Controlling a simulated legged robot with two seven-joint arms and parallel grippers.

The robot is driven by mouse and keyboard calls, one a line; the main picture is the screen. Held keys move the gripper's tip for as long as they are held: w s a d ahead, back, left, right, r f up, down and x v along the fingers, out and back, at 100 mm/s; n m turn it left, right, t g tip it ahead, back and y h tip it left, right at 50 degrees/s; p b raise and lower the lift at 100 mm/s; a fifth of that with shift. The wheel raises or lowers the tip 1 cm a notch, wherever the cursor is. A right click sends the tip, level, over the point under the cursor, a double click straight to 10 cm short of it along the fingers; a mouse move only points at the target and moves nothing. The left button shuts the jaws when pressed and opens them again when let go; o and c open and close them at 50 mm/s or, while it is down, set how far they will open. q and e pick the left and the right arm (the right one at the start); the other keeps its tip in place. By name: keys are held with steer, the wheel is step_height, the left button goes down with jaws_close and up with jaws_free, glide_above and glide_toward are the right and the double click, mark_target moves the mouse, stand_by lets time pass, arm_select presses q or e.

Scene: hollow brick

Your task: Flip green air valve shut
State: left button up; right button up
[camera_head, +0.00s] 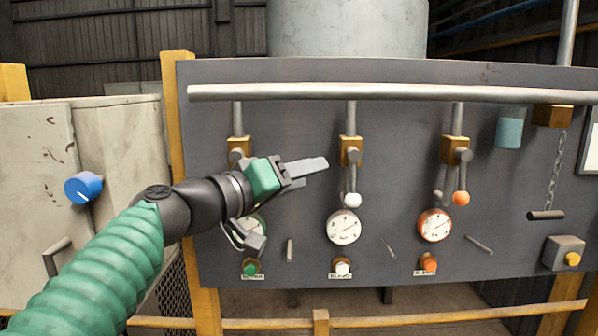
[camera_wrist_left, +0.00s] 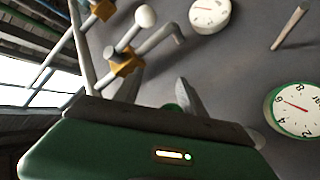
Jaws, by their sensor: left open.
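The green air valve's brass body (camera_head: 238,148) shows at the left of the grey panel, under its pipe. Its handle is hidden behind my left gripper (camera_head: 308,174) in the head view. That gripper is open, with its fingers pointing right along the front of the panel. In the left wrist view, a small green rounded piece (camera_wrist_left: 172,107) shows between the fingers of my left gripper (camera_wrist_left: 160,86). It may be the green knob; I cannot tell whether the fingers touch it. The green-rimmed gauge (camera_wrist_left: 297,108) is at the right there. My right gripper is not in view.
The white-knobbed valve (camera_head: 351,198) and orange-knobbed valve (camera_head: 460,197) hang to the right, with gauges below. A horizontal pipe (camera_head: 400,94) runs above. A cabinet with a blue dial (camera_head: 84,188) stands left. A chain with a bar (camera_head: 546,215) hangs at the right.

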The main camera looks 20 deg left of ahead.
arm_select(q)
steer(key=shift+s+d, duration=0.1)
steer(key=shift+d, duration=0.25)
steer(key=shift+c, duration=0.9)
steer(key=shift+r, duration=0.1)
steer(key=shift+c, duration=1.1)
steer(key=shift+s+a, duration=0.25)
steer(key=shift+a, duration=0.8)
jaws_close()
steer(key=shift+r, duration=0.1)
steer(key=shift+d, duration=0.1)
